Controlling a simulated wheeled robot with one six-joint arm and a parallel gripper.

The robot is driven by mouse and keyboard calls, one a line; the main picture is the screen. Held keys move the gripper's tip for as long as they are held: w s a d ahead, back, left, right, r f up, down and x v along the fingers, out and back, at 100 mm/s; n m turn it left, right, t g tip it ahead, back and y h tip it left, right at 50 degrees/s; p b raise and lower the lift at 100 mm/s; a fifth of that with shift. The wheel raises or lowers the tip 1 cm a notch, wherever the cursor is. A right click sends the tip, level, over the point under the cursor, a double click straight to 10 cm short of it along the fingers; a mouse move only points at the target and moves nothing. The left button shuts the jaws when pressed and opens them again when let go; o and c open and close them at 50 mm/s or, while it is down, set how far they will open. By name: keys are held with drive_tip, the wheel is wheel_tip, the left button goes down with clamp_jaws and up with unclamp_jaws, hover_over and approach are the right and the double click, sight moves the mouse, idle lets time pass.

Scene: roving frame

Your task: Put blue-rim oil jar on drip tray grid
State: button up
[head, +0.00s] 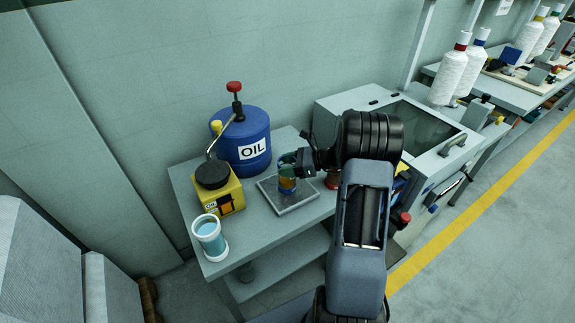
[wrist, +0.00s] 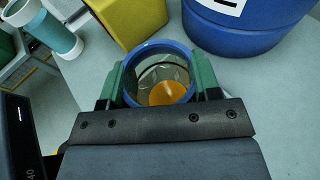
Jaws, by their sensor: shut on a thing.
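The blue-rim oil jar (head: 287,186) is a small clear jar with amber oil in it. In the wrist view the jar (wrist: 161,92) shows its open blue rim from above, between the green fingers. My gripper (head: 290,168) is shut on it, and the gripper also shows in the wrist view (wrist: 160,85). The drip tray (head: 297,206) is a flat grey square on the table. The jar looks upright over the tray's upper left part. I cannot tell whether its base touches the grid. The jar and gripper hide part of the tray.
A blue OIL drum (head: 246,138) with a red-knobbed pump stands behind the tray. A grey machine (head: 395,125) stands to the right. The table (head: 245,232) is bare in front.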

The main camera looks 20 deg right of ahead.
drive_tip(key=shift+f, duration=0.15)
drive_tip(key=o, duration=1.3)
drive_tip(key=shift+r, duration=0.25)
drive_tip(key=v, duration=1.1)
drive_tip(key=s+a+r+n+g+h, duration=0.2)
drive_tip(key=s+a+n+g, duration=0.1)
drive_tip(key=a+n, duration=0.3)
drive_tip(key=s+a+r+n+g+h, duration=0.1)
drive_tip(key=s+a+n+g+h, duration=0.25)
drive_tip(key=a, duration=0.45)
drive_tip(key=s+a+n+h, duration=0.2)
drive_tip(key=s+n, duration=0.1)
drive_tip(key=n, duration=0.2)
drive_tip(key=s+a+r+n+t+h, duration=0.1)
drive_tip(key=s+n+h, duration=0.1)
drive_tip(key=s+n, duration=0.1)
drive_tip(key=s+a+n+t+h, duration=0.1)
drive_tip(key=s+a+n+h, duration=0.1)
drive_tip(key=n, duration=0.4)
drive_tip(key=shift+s+a+r+n+h, duration=0.2)
drive_tip(key=shift+s+h, duration=0.1)
drive_tip(key=shift+s, duration=0.2)
drive_tip(key=shift+s+a+r+n+h, duration=0.15)
drive_tip(key=shift+s+h, duration=0.1)
drive_tip(key=shift+s, duration=0.25)
